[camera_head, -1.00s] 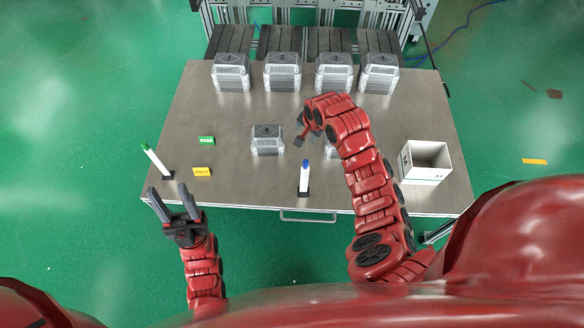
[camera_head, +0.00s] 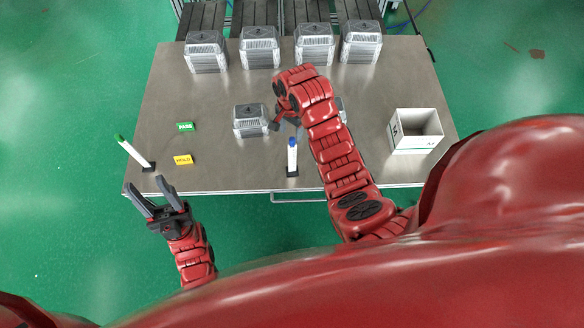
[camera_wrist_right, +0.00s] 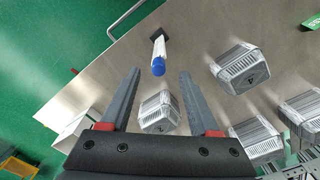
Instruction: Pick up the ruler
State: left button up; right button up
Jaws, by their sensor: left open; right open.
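I cannot make out a ruler in either view. My left gripper (camera_head: 145,183) is open and empty, just off the table's front left edge.
A green-capped marker (camera_head: 133,153) leans in a black holder at left. A green PASS sign (camera_head: 185,127) and yellow HOLD sign (camera_head: 183,160) lie near it. An open white box (camera_head: 415,133) stands at right.

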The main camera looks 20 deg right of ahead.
jog(key=shift+f+p, duration=0.25)
jog(key=shift+p, duration=0.05)
jog(key=f, duration=0.1)
jog(key=f+p, duration=0.2)
jog(key=shift+d+f, duration=0.25)
jog(key=shift+f, duration=0.05)
jog(key=shift+w+f, duration=0.1)
jog(key=shift+f, duration=0.6)
grip_shut()
dwell(0.6)
